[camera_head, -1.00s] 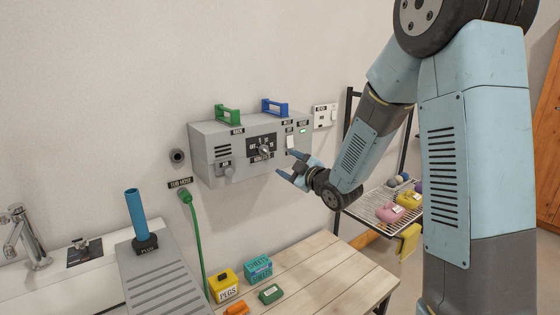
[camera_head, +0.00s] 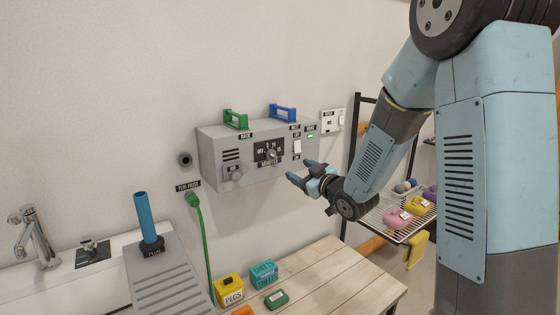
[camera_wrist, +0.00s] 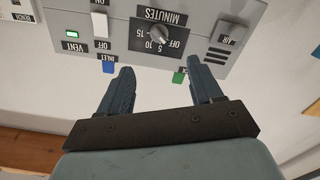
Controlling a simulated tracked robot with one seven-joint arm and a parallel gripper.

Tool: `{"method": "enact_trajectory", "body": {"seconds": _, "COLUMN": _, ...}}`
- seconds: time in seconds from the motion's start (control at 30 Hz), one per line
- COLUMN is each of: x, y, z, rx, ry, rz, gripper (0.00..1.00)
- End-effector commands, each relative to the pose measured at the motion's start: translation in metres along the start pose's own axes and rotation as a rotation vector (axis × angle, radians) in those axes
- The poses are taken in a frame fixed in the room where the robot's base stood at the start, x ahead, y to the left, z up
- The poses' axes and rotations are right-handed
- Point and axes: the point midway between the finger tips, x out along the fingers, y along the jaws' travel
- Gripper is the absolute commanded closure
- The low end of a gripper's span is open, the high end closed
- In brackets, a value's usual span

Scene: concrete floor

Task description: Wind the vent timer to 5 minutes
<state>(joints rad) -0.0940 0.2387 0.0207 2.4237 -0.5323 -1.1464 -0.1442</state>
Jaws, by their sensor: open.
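The vent timer is a round knob (camera_head: 271,155) on a dark dial plate marked OFF, 5, 10, 15 and MINUTES, on the front of a grey wall box (camera_head: 215,160). In the wrist view the knob (camera_wrist: 159,34) appears upside down, above and between my fingers. Which mark its pointer meets is too small to tell. My gripper (camera_head: 300,172) is open and empty, to the right of and a little below the knob, apart from the box. Its fingers also show in the wrist view (camera_wrist: 160,88). A lit green VENT lamp (camera_head: 310,135) sits at the box's upper right.
Beside the dial are a white switch (camera_head: 297,147) and an AIR knob (camera_head: 232,172). Green (camera_head: 235,119) and blue (camera_head: 283,113) handles stand on top of the box. A wooden table (camera_head: 335,280) with small boxes lies below; a wire rack (camera_head: 385,220) stands right.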

Motion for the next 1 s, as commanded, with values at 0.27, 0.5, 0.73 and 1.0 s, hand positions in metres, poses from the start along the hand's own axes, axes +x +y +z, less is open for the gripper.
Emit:
{"method": "enact_trajectory", "body": {"seconds": 0.27, "x": -0.002, "y": 0.002, "z": -0.002, "rx": 0.294, "ry": 0.001, "rz": 0.001, "gripper": 0.35}}
{"method": "enact_trajectory", "body": {"seconds": 0.5, "x": 0.009, "y": 0.002, "z": -0.001, "rx": 0.332, "ry": 0.001, "rz": 0.000, "gripper": 0.35}}
{"method": "enact_trajectory", "body": {"seconds": 0.73, "x": 0.046, "y": 0.002, "z": -0.001, "rx": 0.330, "ry": 0.002, "rz": -0.001, "gripper": 0.35}}
{"method": "enact_trajectory", "body": {"seconds": 1.0, "x": 0.093, "y": 0.003, "z": -0.001, "rx": 0.329, "ry": 0.001, "rz": 0.000, "gripper": 0.35}}
